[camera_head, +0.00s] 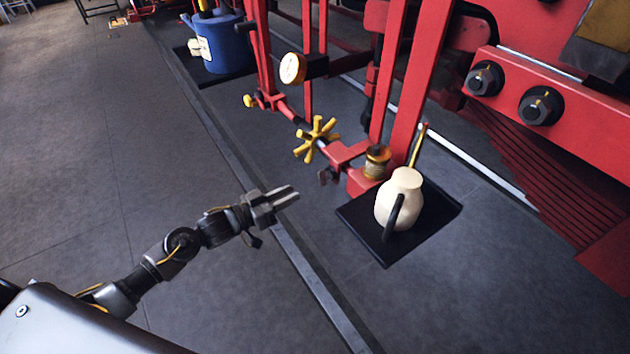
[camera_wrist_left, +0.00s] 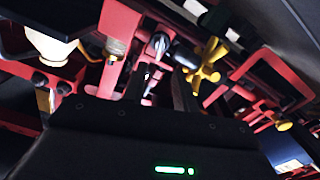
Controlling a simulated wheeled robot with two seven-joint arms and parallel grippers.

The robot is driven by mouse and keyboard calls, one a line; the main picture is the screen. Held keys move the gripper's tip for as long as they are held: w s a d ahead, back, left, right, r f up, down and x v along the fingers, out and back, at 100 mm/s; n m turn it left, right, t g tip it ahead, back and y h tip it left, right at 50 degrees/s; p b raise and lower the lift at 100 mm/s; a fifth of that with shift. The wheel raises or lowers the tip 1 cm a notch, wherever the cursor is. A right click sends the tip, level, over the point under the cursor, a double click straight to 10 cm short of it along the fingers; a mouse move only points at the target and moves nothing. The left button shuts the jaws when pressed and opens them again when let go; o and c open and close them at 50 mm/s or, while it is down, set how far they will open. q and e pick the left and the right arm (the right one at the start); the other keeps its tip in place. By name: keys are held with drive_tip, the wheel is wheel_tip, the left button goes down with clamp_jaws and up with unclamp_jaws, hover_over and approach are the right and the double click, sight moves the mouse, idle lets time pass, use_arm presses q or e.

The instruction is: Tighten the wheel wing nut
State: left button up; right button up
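A small dark metal piece that looks like the wing nut (camera_head: 327,176) hangs at the red bracket, between a yellow spoked handwheel (camera_head: 317,138) and a brass-coloured cup (camera_head: 377,162). In the left wrist view a grey metal piece, likely the same nut (camera_wrist_left: 158,45), shows ahead of the fingers, left of the yellow handwheel (camera_wrist_left: 207,66). My left gripper (camera_head: 293,194) is in front of and below the bracket, apart from it. In the left wrist view its two dark fingers (camera_wrist_left: 164,85) stand apart with nothing seen between them. My right gripper is not in view.
A cream oil can (camera_head: 400,200) with a dark handle stands on a black mat (camera_head: 432,222), right of the bracket. A round gauge (camera_head: 292,68) and red posts rise behind. A blue bucket (camera_head: 222,45) stands far back.

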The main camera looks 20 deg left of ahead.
sight(320, 180)
use_arm(q)
drive_tip(key=p+x, duration=0.1)
drive_tip(key=x, duration=0.8)
drive_tip(key=shift+w, duration=0.15)
clamp_jaws()
